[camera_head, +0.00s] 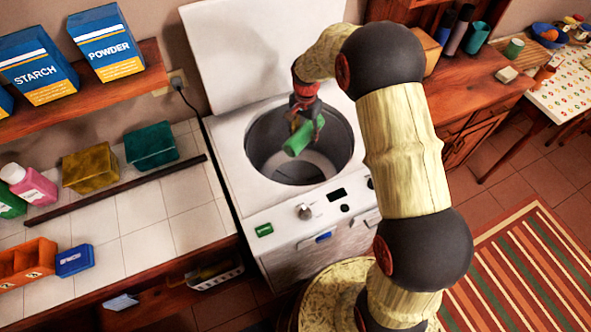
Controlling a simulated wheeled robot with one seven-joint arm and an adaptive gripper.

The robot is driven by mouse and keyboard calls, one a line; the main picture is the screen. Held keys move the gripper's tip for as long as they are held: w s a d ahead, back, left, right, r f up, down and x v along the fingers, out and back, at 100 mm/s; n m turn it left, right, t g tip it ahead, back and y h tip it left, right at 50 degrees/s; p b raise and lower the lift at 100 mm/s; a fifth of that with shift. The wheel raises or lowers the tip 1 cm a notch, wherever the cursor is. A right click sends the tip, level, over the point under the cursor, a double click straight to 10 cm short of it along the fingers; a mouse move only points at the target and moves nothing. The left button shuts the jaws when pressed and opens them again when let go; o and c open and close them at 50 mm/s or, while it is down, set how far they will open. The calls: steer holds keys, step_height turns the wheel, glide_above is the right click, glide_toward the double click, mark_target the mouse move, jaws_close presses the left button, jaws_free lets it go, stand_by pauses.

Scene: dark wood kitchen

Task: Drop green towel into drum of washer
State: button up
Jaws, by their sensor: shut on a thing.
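The green towel (298,142) looks like a small rolled bundle. My gripper (304,125) is shut on it and holds it over the round opening of the washer's drum. The washer (240,185) is white and top-loading, with its lid (237,50) raised against the wall. The grey drum (270,160) is open, and its visible floor looks empty. My arm comes in from the right and covers part of the washer's right side. Whether the towel hangs above the rim or slightly inside it, I cannot tell exactly.
A tiled counter (135,225) at left holds a yellow block (90,168), a teal block (151,146), a pink bottle (30,184) and an orange box (27,262). A shelf above holds starch and powder boxes (105,42). A wooden cabinet (480,100) stands right.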

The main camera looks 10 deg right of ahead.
steer(key=shift+f+b, duration=1.15)
steer(key=shift+f, duration=0.85)
steer(key=o, duration=1.3)
steer(key=shift+o, duration=0.2)
steer(key=shift+r, duration=0.1)
step_height(320, 180, up, 12)
steer(key=shift+f, duration=0.1)
